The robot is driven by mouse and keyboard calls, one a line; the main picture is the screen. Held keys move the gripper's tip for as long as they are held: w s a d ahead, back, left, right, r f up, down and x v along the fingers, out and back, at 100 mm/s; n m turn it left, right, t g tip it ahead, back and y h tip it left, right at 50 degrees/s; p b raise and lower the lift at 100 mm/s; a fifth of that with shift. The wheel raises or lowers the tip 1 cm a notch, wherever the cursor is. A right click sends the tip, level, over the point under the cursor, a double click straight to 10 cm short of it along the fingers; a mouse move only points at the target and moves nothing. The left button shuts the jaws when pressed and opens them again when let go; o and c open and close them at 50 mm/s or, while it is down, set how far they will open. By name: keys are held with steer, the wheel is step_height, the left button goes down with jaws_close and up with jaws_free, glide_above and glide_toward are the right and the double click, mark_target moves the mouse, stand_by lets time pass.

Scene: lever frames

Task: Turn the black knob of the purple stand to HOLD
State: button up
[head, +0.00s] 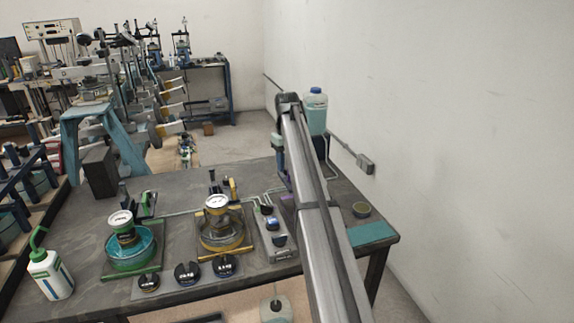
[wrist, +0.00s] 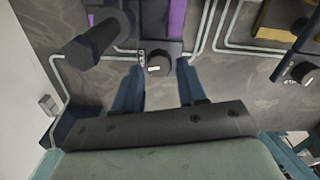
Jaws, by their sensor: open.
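The purple stand (wrist: 176,22) shows at the top middle of the wrist view, partly cut off by the frame edge. Its black knob (wrist: 159,60) sits on a dark base below the purple part and carries a short white mark. A small pale label lies left of the knob; I cannot read its words. My gripper (wrist: 160,72) is open, with one blue finger on each side of the knob in the picture. I cannot tell whether the fingertips are down around the knob or above it. In the head view my arm hides the knob and most of the stand.
A dark cylinder (wrist: 95,42) stands left of the knob in the wrist view. Pale tubes run along the bench beside the stand. In the head view, a yellow stand (head: 226,251), a green stand (head: 131,281) and a grey switch box (head: 272,229) stand left of my arm.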

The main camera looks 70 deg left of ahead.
step_height(320, 180, up, 13)
stand_by(0.4)
steer(key=shift+f, duration=0.15)
stand_by(0.4)
